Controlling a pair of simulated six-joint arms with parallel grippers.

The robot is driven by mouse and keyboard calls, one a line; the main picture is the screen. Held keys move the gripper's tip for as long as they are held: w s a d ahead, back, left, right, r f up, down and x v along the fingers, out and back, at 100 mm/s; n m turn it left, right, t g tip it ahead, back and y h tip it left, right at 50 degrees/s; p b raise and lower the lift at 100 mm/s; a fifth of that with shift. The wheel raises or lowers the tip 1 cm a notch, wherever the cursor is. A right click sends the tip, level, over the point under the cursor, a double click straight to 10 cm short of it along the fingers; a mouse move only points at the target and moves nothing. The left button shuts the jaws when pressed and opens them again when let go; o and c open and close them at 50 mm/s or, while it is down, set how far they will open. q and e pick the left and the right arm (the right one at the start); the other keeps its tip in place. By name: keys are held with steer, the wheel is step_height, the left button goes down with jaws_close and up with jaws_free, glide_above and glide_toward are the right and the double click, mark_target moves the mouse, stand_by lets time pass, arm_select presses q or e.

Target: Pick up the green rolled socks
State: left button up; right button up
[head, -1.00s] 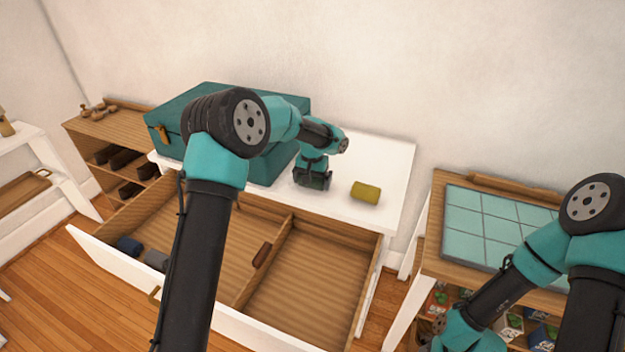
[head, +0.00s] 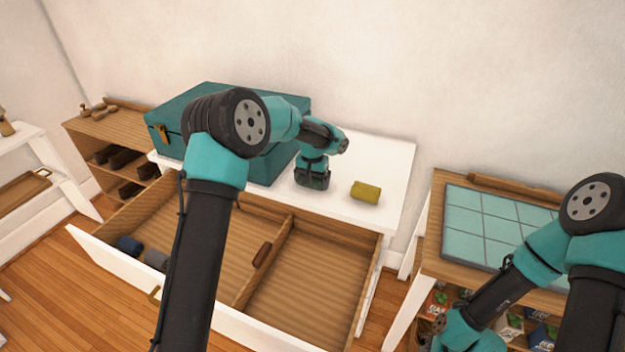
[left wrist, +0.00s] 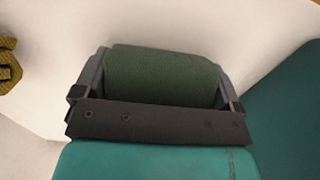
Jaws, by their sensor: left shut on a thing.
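The green rolled socks (left wrist: 163,76) show in the left wrist view as a dark green roll between the two fingers of my left gripper (left wrist: 160,88). The gripper is shut on them, with a finger at each end of the roll. In the head view my left gripper (head: 312,180) is over the white dresser top (head: 385,165), between the teal case and a yellow-green roll; the green socks are mostly hidden there by the gripper. My right arm is at the lower right of the head view, and I cannot make out its fingers.
A yellow-green roll (head: 365,191) lies on the top just right of the left gripper. A teal case (head: 210,115) stands to the left. Below, an open divided drawer (head: 310,285) holds a blue roll (head: 129,245) and a grey roll (head: 156,260); its right compartment is empty.

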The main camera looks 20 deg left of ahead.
arm_select(q)
steer(key=shift+r, duration=0.1)
steer(key=shift+r, duration=1.8)
steer(key=s+d, duration=0.2)
steer(key=s, duration=0.5)
steer(key=s+d+r, duration=0.1)
steer(key=s+d, duration=0.1)
steer(key=s, duration=0.6)
steer(key=shift+s+d, duration=0.2)
steer(key=shift+d, duration=0.05)
steer(key=shift+r, duration=0.1)
